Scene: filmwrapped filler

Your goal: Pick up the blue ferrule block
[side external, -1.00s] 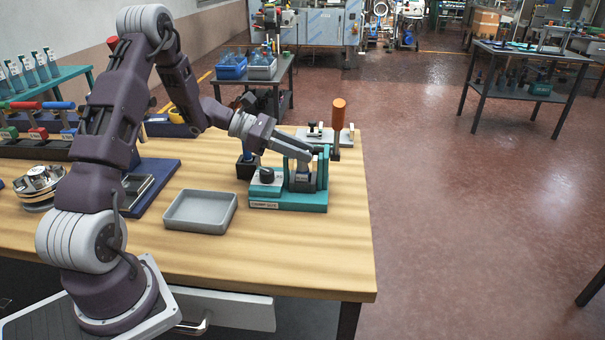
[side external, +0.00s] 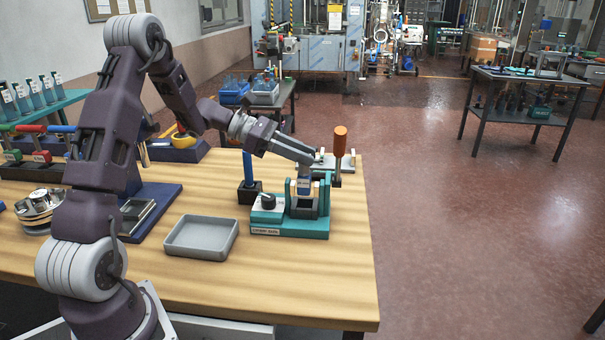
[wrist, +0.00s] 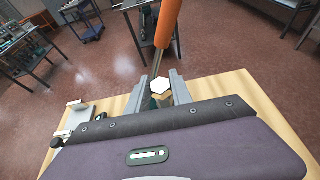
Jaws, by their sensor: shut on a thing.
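The blue ferrule block (side external: 304,187), with a pale label, is held between the fingers of my gripper (side external: 307,168) in the side external view. It stands upright just above the grey seat of the teal clamp fixture (side external: 275,232), between its uprights. I cannot tell whether its lower end is fully clear of the seat. In the wrist view my gripper's fingers (wrist: 161,92) are closed in on a piece with a pale hexagonal top (wrist: 160,85). Most of the block is hidden there.
An orange-handled tool (side external: 340,142) stands upright close behind the fixture. A blue post in a black holder (side external: 249,193) stands to its left. An empty grey tray (side external: 201,252) lies at front left. The wooden table (side external: 300,275) is clear in front.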

